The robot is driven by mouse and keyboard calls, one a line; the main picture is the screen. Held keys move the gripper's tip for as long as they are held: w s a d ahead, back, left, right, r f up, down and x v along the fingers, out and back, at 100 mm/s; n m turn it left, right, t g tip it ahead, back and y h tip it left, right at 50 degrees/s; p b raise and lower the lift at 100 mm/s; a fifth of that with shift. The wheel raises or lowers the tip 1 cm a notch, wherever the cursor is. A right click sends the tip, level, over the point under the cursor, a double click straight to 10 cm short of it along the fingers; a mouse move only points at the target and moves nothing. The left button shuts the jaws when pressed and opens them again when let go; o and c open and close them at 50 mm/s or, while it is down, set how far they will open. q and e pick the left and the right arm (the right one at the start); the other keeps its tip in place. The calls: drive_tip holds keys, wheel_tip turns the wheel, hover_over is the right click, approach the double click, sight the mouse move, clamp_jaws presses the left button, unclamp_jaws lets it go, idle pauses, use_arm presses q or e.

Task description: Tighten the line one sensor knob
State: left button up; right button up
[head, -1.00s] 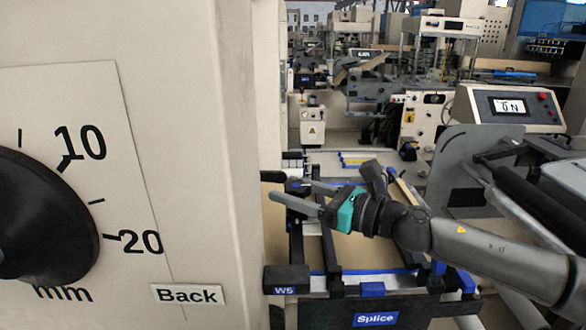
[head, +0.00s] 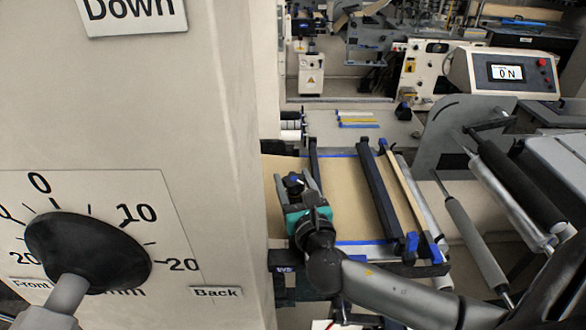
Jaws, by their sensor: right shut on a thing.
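My right gripper (head: 295,192) reaches down over the brown web on the splice table, just right of the big cream panel. Its teal wrist band and dark wrist show well. Its fingers are shut on a small black and blue knob (head: 293,179), which I take to be the line one sensor knob. The fingers and wrist hide much of this knob, and I cannot tell how tight it is. My left gripper is not in view.
The cream panel with a large black dial (head: 85,248) fills the left side. Dark bars (head: 378,195) cross the table right of my gripper, with rollers (head: 515,182) farther right. A display (head: 506,72) reads 0 N. Bare brown web lies between gripper and bars.

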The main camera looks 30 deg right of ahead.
drive_tip(key=shift+w+d+r+m+g+h+p, duration=0.1)
drive_tip(key=shift+r+m+g+h+p, duration=0.2)
drive_tip(key=shift+m+h, duration=0.35)
drive_tip(key=shift+r+m+g+h+p, duration=0.2)
drive_tip(key=shift+m+g+h, duration=0.15)
drive_tip(key=shift+h, duration=0.5)
drive_tip(key=o, duration=1.4)
drive_tip(key=shift+f, duration=0.3)
drive_tip(key=shift+c, duration=0.2)
drive_tip(key=shift+s+a+f, duration=0.1)
drive_tip(key=shift+s+a, duration=0.15)
drive_tip(key=shift+s, duration=0.2)
drive_tip(key=b+v, duration=0.2)
drive_tip(key=v, duration=1.2)
drive_tip(key=shift+s+b, duration=0.2)
drive_tip(key=shift+b, duration=0.2)
drive_tip(key=shift+a, duration=0.1)
